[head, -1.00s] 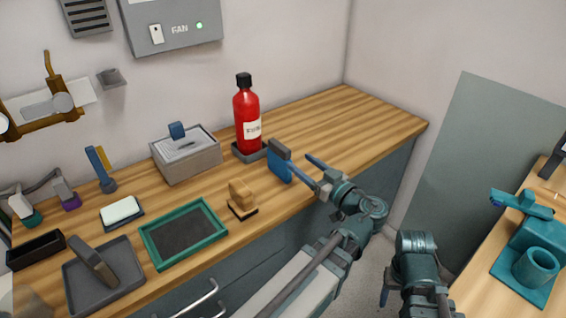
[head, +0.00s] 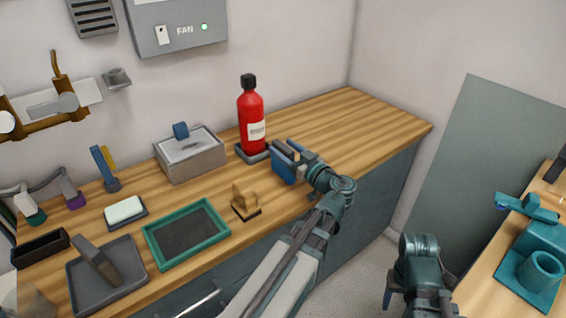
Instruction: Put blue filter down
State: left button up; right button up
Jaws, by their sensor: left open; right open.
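The blue filter (head: 284,166) is a small blue block with a dark grey part at its top, at the bench's front edge right of the red bottle. My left gripper (head: 301,160) is open at the filter's right side, its fingers overlapping the filter in the picture. Whether they touch it cannot be told. Part of the filter is hidden by the fingers. My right gripper (head: 390,297) is low at the bottom right, away from the bench, open and empty, and only partly visible.
A red bottle (head: 251,118) stands just behind the filter. A wooden-handled block (head: 245,200), a green-framed tray (head: 188,233) and a grey lidded box (head: 190,155) lie to the left. The bench's right end is clear. A teal stand (head: 541,268) is on the right bench.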

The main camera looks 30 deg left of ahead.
aim_at(274, 141)
pick_arm(q)
jog(key=shift+x, duration=2)
jog(key=shift+c, duration=0.3)
grip_shut()
